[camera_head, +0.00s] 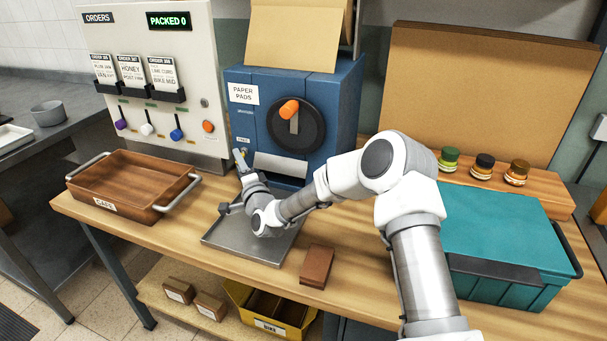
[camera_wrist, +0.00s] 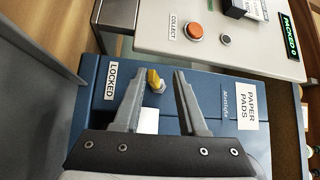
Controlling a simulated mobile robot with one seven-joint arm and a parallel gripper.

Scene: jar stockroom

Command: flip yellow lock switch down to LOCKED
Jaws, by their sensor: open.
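The yellow lock switch (camera_wrist: 154,79) is on the blue paper pads machine (camera_head: 347,100). In the wrist view it shows between the two finger ends of my gripper (camera_wrist: 158,78), which is open and empty. A white LOCKED label (camera_wrist: 110,81) is left of the switch. I cannot tell whether a finger touches the switch or exactly which position the switch is in. In the head view my gripper (camera_head: 243,166) is at the machine's lower left front, and the switch is small and partly hidden there.
The machine has a black dial with an orange handle (camera_head: 289,109). A metal tray (camera_head: 225,237) lies below my arm. A wooden crate (camera_head: 105,204) is at left, a teal box (camera_head: 505,225) at right. An orange button (camera_wrist: 195,32) is on the neighbouring panel. A brown block (camera_head: 317,267) sits in front.

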